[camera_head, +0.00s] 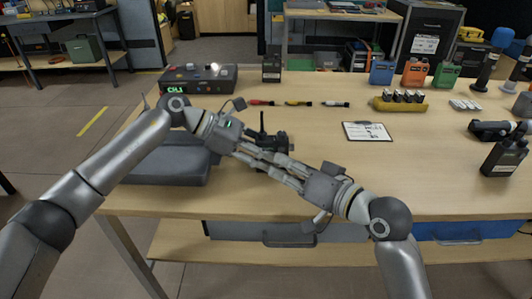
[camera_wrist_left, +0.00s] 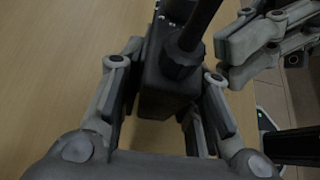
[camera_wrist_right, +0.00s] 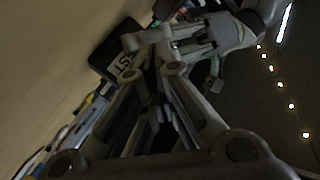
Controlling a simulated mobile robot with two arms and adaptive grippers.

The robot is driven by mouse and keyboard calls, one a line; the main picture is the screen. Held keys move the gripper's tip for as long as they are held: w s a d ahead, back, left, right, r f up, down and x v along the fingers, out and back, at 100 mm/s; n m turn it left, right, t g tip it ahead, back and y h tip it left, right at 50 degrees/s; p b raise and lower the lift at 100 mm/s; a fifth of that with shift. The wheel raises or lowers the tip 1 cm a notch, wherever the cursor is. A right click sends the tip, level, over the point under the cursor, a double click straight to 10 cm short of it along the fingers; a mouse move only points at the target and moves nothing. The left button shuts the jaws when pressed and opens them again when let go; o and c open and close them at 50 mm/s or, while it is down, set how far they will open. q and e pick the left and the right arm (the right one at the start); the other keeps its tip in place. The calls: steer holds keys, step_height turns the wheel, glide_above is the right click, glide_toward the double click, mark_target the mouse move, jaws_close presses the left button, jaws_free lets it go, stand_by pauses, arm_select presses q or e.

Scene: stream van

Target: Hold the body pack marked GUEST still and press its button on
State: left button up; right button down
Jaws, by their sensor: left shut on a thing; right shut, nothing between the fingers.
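The black GUEST body pack (camera_head: 272,142) is near the middle of the table, antenna up. Its white label, reading partly "ST", shows in the right wrist view (camera_wrist_right: 124,62). My left gripper (camera_head: 252,149) is shut on the pack; the left wrist view shows a finger on each side of the pack (camera_wrist_left: 163,92). My right gripper (camera_head: 279,162) is shut and empty, its fingertips close beside the pack and the left fingers. I cannot tell whether they touch. The button is hidden by fingers or too small to see.
A grey pad (camera_head: 165,168) lies left of the pack, with a control box (camera_head: 198,79) lit "CH.1" behind it. Other black packs stand at the back (camera_head: 271,69) and right (camera_head: 504,158). A clipboard (camera_head: 368,132) lies right; the table's front is clear.

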steer(key=shift+s, duration=2.95)
arm_select(q)
steer(key=o, duration=1.2)
